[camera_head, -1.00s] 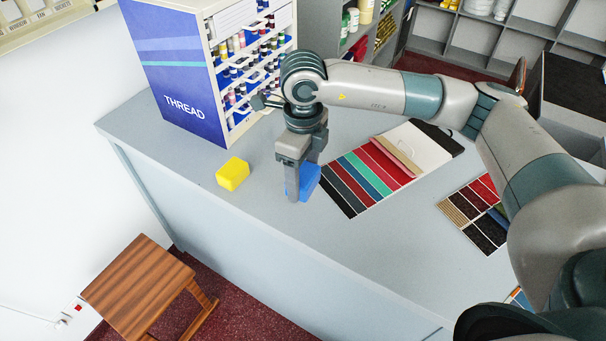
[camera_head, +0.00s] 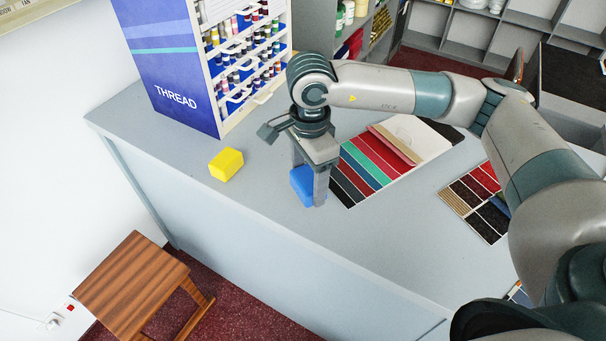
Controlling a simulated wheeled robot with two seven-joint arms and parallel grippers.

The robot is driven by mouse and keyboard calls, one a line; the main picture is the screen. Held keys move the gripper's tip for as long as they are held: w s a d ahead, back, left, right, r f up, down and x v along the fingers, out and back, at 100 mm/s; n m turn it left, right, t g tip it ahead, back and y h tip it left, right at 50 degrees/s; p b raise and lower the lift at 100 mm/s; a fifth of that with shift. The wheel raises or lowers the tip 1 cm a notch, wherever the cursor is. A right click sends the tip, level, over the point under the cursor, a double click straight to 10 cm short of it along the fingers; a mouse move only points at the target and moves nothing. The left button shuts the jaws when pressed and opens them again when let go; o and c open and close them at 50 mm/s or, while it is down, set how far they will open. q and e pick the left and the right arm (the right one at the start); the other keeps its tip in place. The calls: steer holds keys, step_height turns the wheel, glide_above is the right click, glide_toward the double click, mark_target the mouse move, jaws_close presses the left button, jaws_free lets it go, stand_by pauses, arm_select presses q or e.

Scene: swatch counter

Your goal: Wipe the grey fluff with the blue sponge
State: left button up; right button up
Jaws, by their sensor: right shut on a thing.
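The blue sponge (camera_head: 302,188) is between the fingers of my right gripper (camera_head: 309,191), which points down and is shut on it. The sponge is at or just above the grey counter top (camera_head: 262,200); I cannot tell whether it touches. Part of the sponge is hidden by the near finger. I cannot make out any grey fluff on the counter; the gripper and arm cover part of it. My left gripper is not in view.
A yellow block (camera_head: 226,164) lies on the counter left of the gripper. A thread cabinet (camera_head: 172,75) stands behind it. Striped swatch cards (camera_head: 366,165) lie close to the right of the gripper, with another swatch board (camera_head: 478,203) farther right. A wooden stool (camera_head: 130,285) stands on the floor.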

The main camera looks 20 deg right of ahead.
steer(key=n, duration=0.2)
steer(key=s+f+n+b, duration=0.1)
steer(key=n, duration=0.1)
steer(key=f+n+b, duration=0.1)
steer(key=shift+s+d+f+n, duration=0.1)
steer(key=shift+s+d+n, duration=0.1)
steer(key=shift+d+n, duration=0.2)
steer(key=n, duration=0.1)
steer(key=s+f+n+b, duration=0.1)
steer(key=n, duration=0.1)
steer(key=shift+d+n, duration=0.1)
steer(key=shift+n, duration=0.2)
steer(key=n, duration=0.1)
steer(key=f+n+b, duration=0.1)
steer(key=n, duration=0.1)
steer(key=s+n, duration=0.1)
steer(key=shift+d+f+n+b, duration=0.15)
steer(key=shift+d+n+b, duration=0.15)
steer(key=shift+n+b, duration=0.1)
steer(key=shift+s+d+f+n, duration=0.1)
steer(key=shift+s+n, duration=0.1)
steer(key=shift+n, duration=0.4)
steer(key=shift+s+f+n, duration=0.1)
steer(key=shift+s+n, duration=0.05)
steer(key=shift+n, duration=0.45)
